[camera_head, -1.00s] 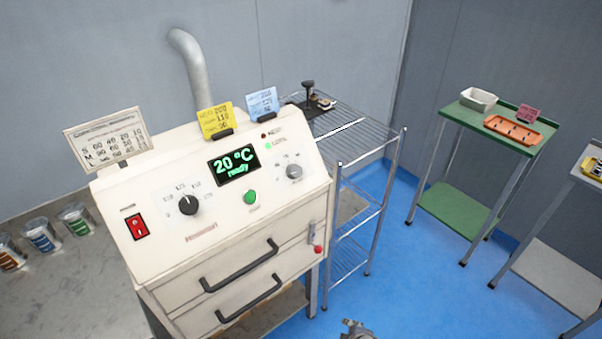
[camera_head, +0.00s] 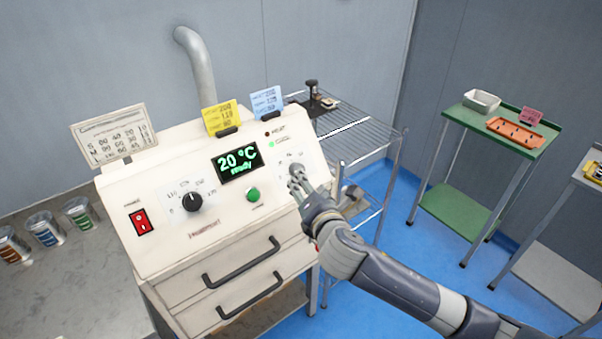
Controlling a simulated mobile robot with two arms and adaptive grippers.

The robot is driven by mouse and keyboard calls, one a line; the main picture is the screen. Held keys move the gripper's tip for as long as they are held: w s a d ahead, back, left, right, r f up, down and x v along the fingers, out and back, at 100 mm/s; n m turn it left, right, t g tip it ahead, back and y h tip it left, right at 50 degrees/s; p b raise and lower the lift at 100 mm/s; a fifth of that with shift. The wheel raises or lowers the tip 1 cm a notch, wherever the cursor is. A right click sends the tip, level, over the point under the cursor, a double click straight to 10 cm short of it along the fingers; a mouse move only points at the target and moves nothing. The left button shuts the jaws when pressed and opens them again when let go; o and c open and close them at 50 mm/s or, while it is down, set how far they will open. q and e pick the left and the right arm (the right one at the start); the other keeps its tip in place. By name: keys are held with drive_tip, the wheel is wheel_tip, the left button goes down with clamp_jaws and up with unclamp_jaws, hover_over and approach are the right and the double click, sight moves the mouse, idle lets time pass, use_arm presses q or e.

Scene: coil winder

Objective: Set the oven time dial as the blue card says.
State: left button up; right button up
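The cream oven (camera_head: 165,245) stands in front of me with a sloped panel. The blue card (camera_head: 266,101) stands in a clip on its top edge; its small print is hard to read. The right-hand dial, a silver knob in the earlier frame, is now mostly hidden behind my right gripper (camera_head: 296,180). My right gripper's fingers are at this dial; I cannot tell whether they touch or grip it. The black left-hand dial (camera_head: 192,202) is in clear view. The display (camera_head: 237,162) reads 20 °C ready. My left gripper is not in view.
A yellow card (camera_head: 220,117) and a white chart (camera_head: 114,134) also stand on the oven. A red switch (camera_head: 141,221), a green button (camera_head: 253,194) and two drawer handles are on its front. A wire rack (camera_head: 350,122) stands right of the oven, a green table (camera_head: 460,117) farther right.

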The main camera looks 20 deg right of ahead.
drive_tip(key=p+x, duration=0.1)
drive_tip(key=x, duration=0.7)
drive_tip(key=shift+w+f, duration=0.15)
drive_tip(key=shift+w, duration=0.1)
drive_tip(key=c, duration=1.1)
